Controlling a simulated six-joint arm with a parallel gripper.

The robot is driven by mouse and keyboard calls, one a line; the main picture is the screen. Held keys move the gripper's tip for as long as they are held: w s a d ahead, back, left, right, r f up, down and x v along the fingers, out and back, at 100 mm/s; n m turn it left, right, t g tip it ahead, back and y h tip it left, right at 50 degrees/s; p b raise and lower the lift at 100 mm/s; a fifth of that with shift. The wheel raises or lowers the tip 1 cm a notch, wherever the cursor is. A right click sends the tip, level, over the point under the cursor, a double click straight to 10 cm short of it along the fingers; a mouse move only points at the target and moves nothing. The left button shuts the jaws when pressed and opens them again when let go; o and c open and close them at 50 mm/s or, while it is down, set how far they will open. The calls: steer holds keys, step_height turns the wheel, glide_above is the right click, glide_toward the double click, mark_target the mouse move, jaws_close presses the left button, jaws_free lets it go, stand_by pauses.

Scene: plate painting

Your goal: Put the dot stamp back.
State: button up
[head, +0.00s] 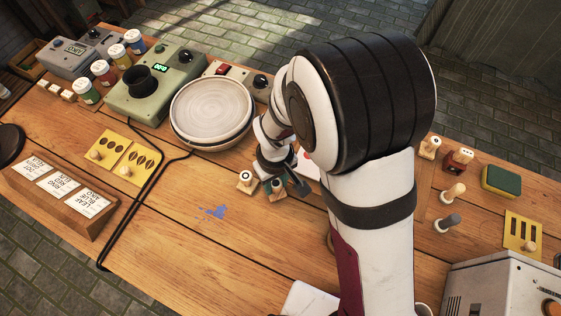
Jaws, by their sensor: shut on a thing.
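My gripper (287,186) is low over the middle of the table, just right of and below the round plate, partly hidden by my own arm. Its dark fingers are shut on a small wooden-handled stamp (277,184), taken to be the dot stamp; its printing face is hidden. Another small stamp (246,178) with a pale top stands just left of it, close by. A white card with red marks (304,165) shows partly behind my gripper. Whether the held stamp touches the surface below cannot be told.
The plate (212,109) sits up and left, by a green device (154,87) and paint jars (103,72). Stencils (105,146) and a card rack (60,193) lie left. Several stamps (455,191) and a sponge (501,181) stand right. A blue smear (214,212) marks otherwise clear wood.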

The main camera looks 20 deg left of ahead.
mark_target(277, 183)
steer(key=o, duration=1)
steer(key=shift+f, duration=0.1)
steer(key=shift+o, duration=0.2)
step_height(277, 183, up, 12)
steer(key=s+d+r+m, duration=0.2)
steer(key=s+d+m, duration=0.1)
steer(key=d+m, duration=0.2)
steer(key=s+d+r+m+y, duration=0.1)
steer(key=s+d+r+m, duration=0.1)
steer(key=s+d+m, duration=0.2)
steer(key=s+d+r+m, duration=0.2)
steer(key=s+d+m, duration=0.2)
steer(key=d+m, duration=0.3)
steer(key=d, duration=0.4)
steer(key=shift+d+r+m+y, duration=0.25)
steer(key=shift+d+m+y, duration=0.05)
steer(key=shift+m, duration=0.1)
